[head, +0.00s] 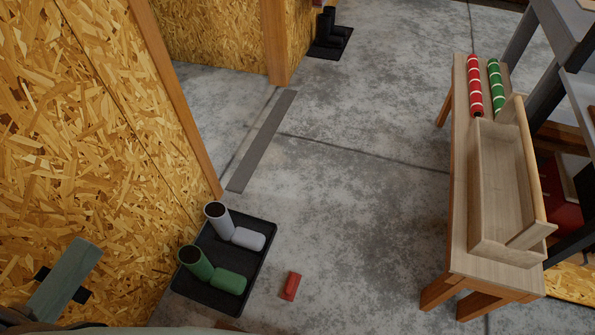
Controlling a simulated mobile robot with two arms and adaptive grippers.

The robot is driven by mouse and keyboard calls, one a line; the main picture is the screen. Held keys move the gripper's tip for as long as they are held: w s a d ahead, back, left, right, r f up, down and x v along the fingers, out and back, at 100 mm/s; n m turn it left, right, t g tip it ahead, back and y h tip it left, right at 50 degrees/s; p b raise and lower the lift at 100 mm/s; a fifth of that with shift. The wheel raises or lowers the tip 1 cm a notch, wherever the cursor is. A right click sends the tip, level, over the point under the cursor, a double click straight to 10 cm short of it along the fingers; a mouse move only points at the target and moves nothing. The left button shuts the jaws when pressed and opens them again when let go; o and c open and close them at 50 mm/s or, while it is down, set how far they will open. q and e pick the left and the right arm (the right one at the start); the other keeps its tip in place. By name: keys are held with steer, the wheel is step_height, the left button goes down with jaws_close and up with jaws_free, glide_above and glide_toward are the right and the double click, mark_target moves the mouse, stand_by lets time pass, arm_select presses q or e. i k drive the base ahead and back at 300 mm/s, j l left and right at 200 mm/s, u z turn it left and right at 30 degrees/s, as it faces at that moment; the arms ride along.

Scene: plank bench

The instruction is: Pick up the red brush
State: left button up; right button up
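A small red block-shaped object (290,286) lies on the concrete floor, just right of the boot tray. It looks like the red brush, but it is too small to make out bristles. Nothing touches it. Neither of my grippers shows in the head view.
A plank bench (459,200) at right bears an open wooden box (500,175) and red (474,85) and green (496,85) striped rolls. The middle floor is clear.

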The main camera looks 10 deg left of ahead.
mark_target(291, 286)
steer(key=k+j, duration=0.1)
steer(key=k, duration=0.4)
steer(key=k+j+u, duration=0.1)
steer(key=k, duration=0.45)
steer(key=i+l, duration=0.25)
steer(key=i, duration=0.2)
steer(key=i+l+u, duration=0.15)
steer(key=i, duration=0.3)
steer(key=i+l, duration=0.45)
steer(key=j+u, duration=0.05)
